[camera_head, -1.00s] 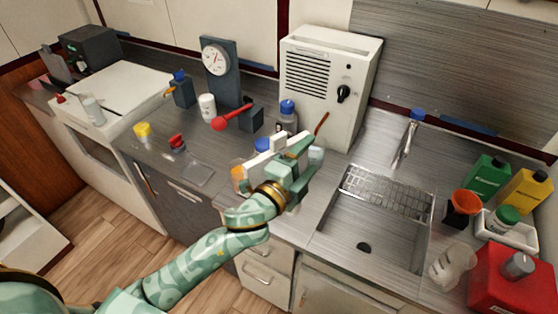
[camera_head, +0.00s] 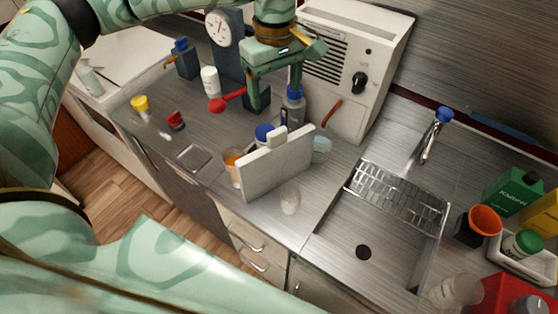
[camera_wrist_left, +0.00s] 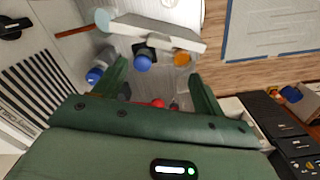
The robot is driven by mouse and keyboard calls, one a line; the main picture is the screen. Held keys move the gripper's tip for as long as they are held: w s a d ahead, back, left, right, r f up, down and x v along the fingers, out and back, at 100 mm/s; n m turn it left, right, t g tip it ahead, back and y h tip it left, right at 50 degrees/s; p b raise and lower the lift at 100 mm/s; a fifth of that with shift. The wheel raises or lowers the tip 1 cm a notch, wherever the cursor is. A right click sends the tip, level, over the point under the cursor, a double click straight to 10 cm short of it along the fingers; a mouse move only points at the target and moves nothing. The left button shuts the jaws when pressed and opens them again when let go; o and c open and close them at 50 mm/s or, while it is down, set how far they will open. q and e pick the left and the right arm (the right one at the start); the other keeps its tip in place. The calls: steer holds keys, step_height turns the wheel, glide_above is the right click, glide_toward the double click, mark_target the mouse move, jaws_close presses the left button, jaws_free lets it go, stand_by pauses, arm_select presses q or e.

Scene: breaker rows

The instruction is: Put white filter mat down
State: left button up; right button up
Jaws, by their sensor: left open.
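The white filter mat (camera_head: 276,165) stands upright on its edge on the steel counter, left of the sink, with a small white tab on its top edge. It also shows in the left wrist view (camera_wrist_left: 155,32), beyond the fingers. My left gripper (camera_head: 273,98) is open and empty, above and behind the mat, apart from it. Its two green fingers show in the left wrist view (camera_wrist_left: 158,72) with nothing between them. My right gripper is not in view.
A blue-capped bottle (camera_head: 293,107), an orange cup (camera_head: 232,160) and a small clear cup (camera_head: 290,200) crowd the mat. A white heater box (camera_head: 345,70) stands behind. The sink (camera_head: 375,230) lies to the right. A steel plate (camera_head: 194,157) lies to the left.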

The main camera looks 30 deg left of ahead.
arm_select(q)
glide_above(277, 131)
step_height(277, 131, down, 7)
steer(key=shift+w+a+f, duration=0.15)
step_height(277, 131, down, 6)
steer(key=shift+r, duration=0.15)
jaws_close()
